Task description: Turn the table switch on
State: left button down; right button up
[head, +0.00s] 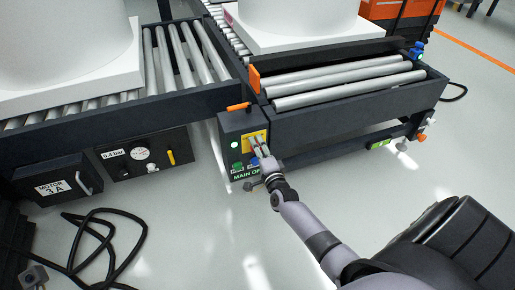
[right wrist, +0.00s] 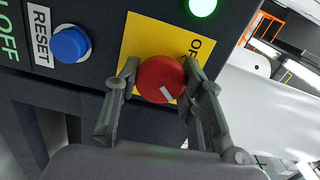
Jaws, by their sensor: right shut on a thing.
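The switch is a round red knob (right wrist: 160,80) with a short white mark, on a yellow plate (right wrist: 142,38) whose lettering is partly hidden. It is on the front of a dark control box (head: 232,125) at the corner of the roller table (head: 350,115). My right gripper (head: 259,149) is at the plate. In the right wrist view its two fingers (right wrist: 158,88) are on either side of the knob, shut on it. A green lamp (right wrist: 202,7) glows beside the plate. The knob is mostly hidden by the gripper in the head view. My left gripper is not in view.
A blue button (right wrist: 69,44) labelled RESET sits beside the yellow plate. An orange handle (head: 238,107) is on top of the box. A gauge panel (head: 143,157) and a MOTOR box (head: 58,181) are left. Black cable (head: 100,235) lies on the floor.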

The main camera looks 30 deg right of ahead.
jog(key=shift+m, duration=0.5)
jog(key=o, duration=1.1)
jog(key=shift+o, duration=0.2)
jog(key=shift+s, duration=0.1)
jog(key=v, duration=1.1)
jog(key=shift+s+a, duration=0.2)
jog(key=shift+s, duration=0.2)
